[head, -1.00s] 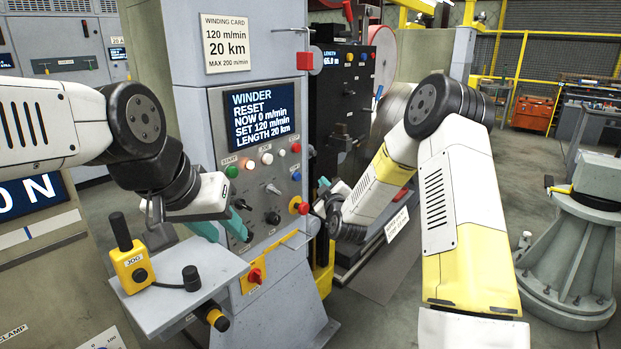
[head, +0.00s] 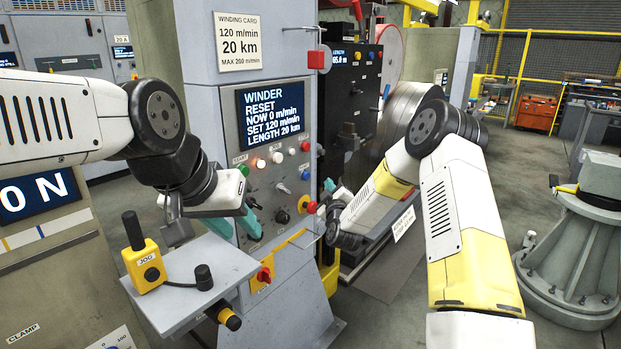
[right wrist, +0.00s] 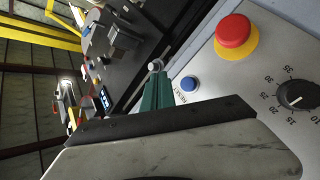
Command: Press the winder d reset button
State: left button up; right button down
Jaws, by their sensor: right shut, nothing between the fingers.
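In the right wrist view a round blue button (right wrist: 189,84) labelled RESET sits on a light grey panel (right wrist: 212,75). My right gripper (right wrist: 157,84) is shut and empty, its green fingertips just left of the blue button in that view; I cannot tell whether they touch the panel. In the head view my right gripper (head: 329,186) is at the right edge of the winder panel (head: 228,125), partly hidden by its own arm. The winder screen (head: 270,110) reads WINDER RESET, NOW 0 m/min. My left gripper (head: 238,226) is open and empty in front of the panel's lower left.
A red stop button (right wrist: 234,32) on a yellow base and a black dial (right wrist: 291,95) are close to the blue button. A shelf (head: 190,285) with a yellow JOG box (head: 143,266) stands below my left gripper. A black cabinet (head: 338,100) stands behind the panel.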

jog(key=shift+w+a, duration=0.8)
jog(key=shift+a, duration=0.35)
jog(key=shift+w+a, duration=0.8)
jog(key=shift+a, duration=0.3)
jog(key=shift+w+a, duration=0.15)
jog(key=shift+w+a, duration=0.1)
jog(key=shift+a, duration=0.1)
dwell(0.3)
jog(key=shift+w+a, duration=0.4)
jog(key=shift+a, duration=0.15)
dwell(1.1)
jog(key=shift+s+d, duration=0.65)
jog(key=shift+d, duration=0.2)
jog(key=shift+s+d, duration=0.75)
jog(key=shift+d, duration=0.3)
jog(key=shift+s+d, duration=0.7)
jog(key=shift+d, duration=0.3)
jog(key=shift+r, duration=0.1)
